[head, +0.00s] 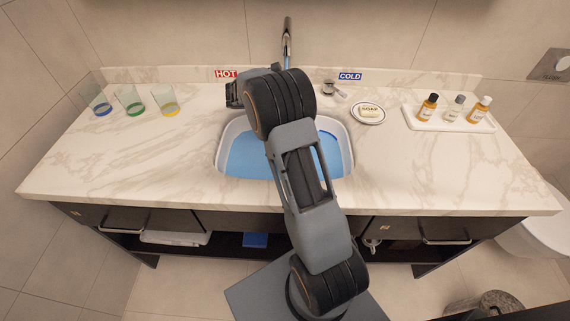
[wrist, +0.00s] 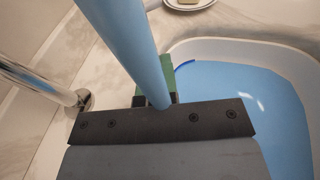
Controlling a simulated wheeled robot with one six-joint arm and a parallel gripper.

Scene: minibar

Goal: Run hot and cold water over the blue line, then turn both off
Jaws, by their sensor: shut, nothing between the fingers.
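The sink basin (head: 348,150) holds blue water (head: 245,158). A short piece of the darker blue line (head: 328,137) shows on the right wall at the water's edge; it also shows in the wrist view (wrist: 186,64). The chrome spout (head: 287,42) stands behind the basin. A thick blue column, seemingly running water (wrist: 128,45), crosses the wrist view in front of my gripper (wrist: 157,97), which is shut and empty. The COLD label (head: 350,76) is above a chrome tap handle (head: 329,89). The HOT label (head: 226,73) shows; its handle is hidden behind my arm.
Three glasses (head: 132,101) stand on the left of the marble counter (head: 105,160). A soap dish (head: 368,118) and a white tray (head: 420,122) with three bottles are on the right. In the wrist view, a chrome post (wrist: 40,84) stands close left of my gripper.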

